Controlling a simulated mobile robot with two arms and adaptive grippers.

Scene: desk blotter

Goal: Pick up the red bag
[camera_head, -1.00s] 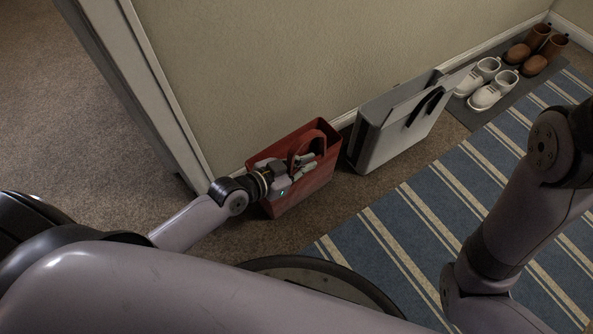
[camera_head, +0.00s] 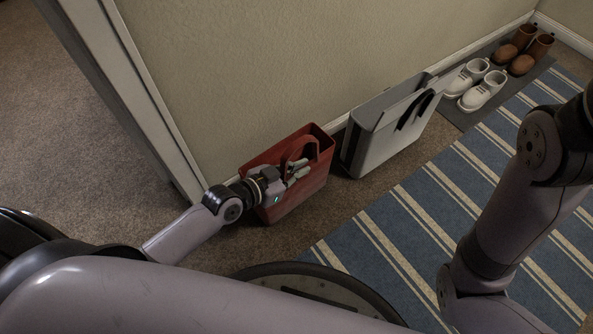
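The red bag (camera_head: 290,200) stands upright on the carpet against the wall, open at the top, with a looped red handle (camera_head: 301,146). My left gripper (camera_head: 300,171) is at the near side of the bag, just below the handle's loop. Its two pale fingers look apart, one above the other, pointing right across the bag. Contact with the handle is too small to make out. The gripper hides part of the bag's near side. My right arm (camera_head: 515,210) comes in at the right, and its gripper is outside the view.
A white-grey bag (camera_head: 385,138) with black handles stands right of the red bag. White shoes (camera_head: 481,92) and brown boots (camera_head: 521,59) sit on a grey mat (camera_head: 462,114). A blue striped rug (camera_head: 400,228) covers the floor at right. A white door frame (camera_head: 150,105) is at left.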

